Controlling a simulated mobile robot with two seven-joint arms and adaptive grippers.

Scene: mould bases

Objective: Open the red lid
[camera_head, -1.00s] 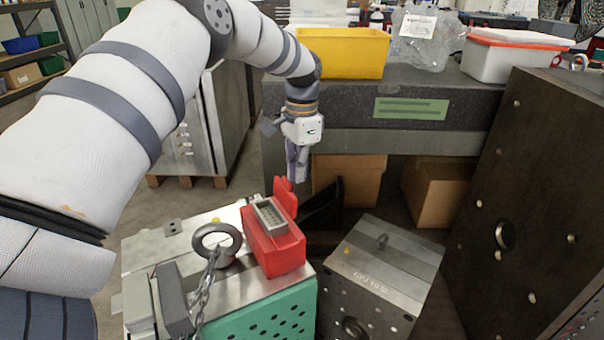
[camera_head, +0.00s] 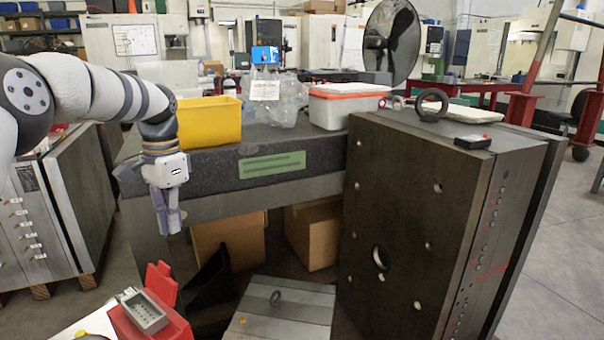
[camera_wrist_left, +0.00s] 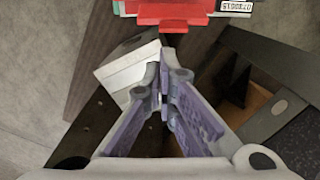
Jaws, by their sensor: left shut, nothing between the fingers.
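The red box (camera_head: 183,329) is at the lower left of the head view, partly cut off by the bottom edge. Its red lid (camera_head: 161,284) stands upright, raised at the box's far side. In the left wrist view, the shut fingers (camera_wrist_left: 163,88) are below a red part (camera_wrist_left: 172,12) at the top edge, with a gap between. My right gripper is not in view.
A grey bench (camera_head: 215,166) behind the gripper carries a yellow bin (camera_head: 210,122), a plastic bag and a white box with a red rim (camera_head: 345,105). A tall dark mould plate (camera_head: 400,215) stands at right. Cardboard boxes (camera_head: 230,245) are under the bench.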

